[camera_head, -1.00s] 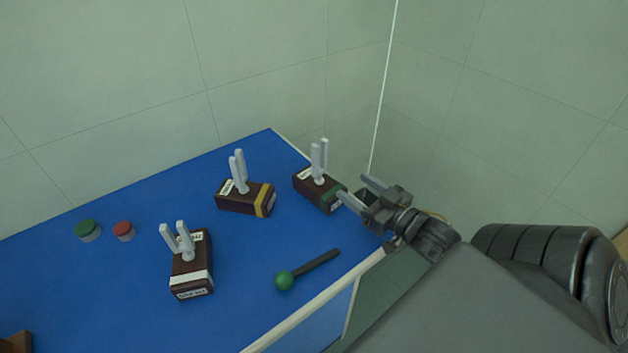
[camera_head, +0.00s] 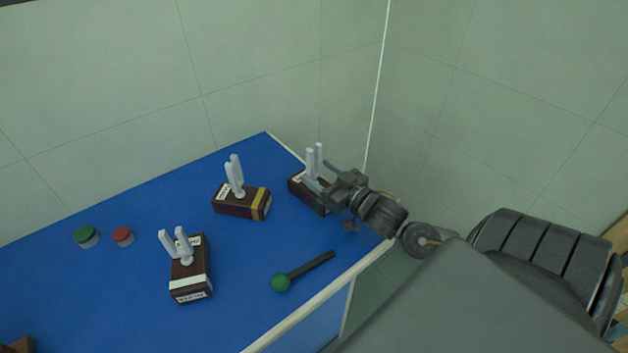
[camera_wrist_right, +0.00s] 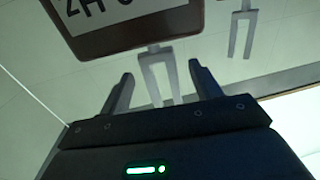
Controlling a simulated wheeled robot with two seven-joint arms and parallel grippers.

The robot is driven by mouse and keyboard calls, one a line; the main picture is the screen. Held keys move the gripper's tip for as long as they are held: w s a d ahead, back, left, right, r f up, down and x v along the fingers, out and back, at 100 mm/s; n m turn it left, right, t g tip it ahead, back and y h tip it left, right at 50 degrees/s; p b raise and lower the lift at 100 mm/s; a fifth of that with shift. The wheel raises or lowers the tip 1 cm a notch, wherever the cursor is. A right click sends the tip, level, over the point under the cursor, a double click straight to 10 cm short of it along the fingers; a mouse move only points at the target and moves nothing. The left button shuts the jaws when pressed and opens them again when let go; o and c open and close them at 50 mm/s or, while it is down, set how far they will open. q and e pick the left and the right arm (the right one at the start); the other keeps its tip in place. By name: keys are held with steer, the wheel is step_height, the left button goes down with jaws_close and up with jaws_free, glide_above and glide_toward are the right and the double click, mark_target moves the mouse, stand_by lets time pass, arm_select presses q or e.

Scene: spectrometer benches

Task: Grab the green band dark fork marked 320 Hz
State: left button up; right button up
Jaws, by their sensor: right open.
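The green band dark fork (camera_head: 304,192) stands at the far right corner of the blue bench, a dark brown block with two pale upright prongs. Its green band shows little now, as my right gripper (camera_head: 317,176) covers that end. In the right wrist view the picture is upside down: the block (camera_wrist_right: 125,30) shows a white label, partly cut off, and the pale prongs reach between the two spread fingers of my right gripper (camera_wrist_right: 161,72). The jaws are open, around or just short of the prongs; contact cannot be told. My left gripper is not in view.
A yellow band fork (camera_head: 240,203) stands left of it, and a white band fork (camera_head: 190,280) nearer. A green-headed mallet (camera_head: 284,281) lies near the bench's right edge. Green (camera_head: 86,237) and red (camera_head: 123,237) capped pieces stand left. Walls close the far side.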

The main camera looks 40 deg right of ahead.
steer(key=shift+w+a, duration=0.15)
steer(key=shift+w, duration=1.2)
steer(key=shift+c, duration=0.3)
jaws_close()
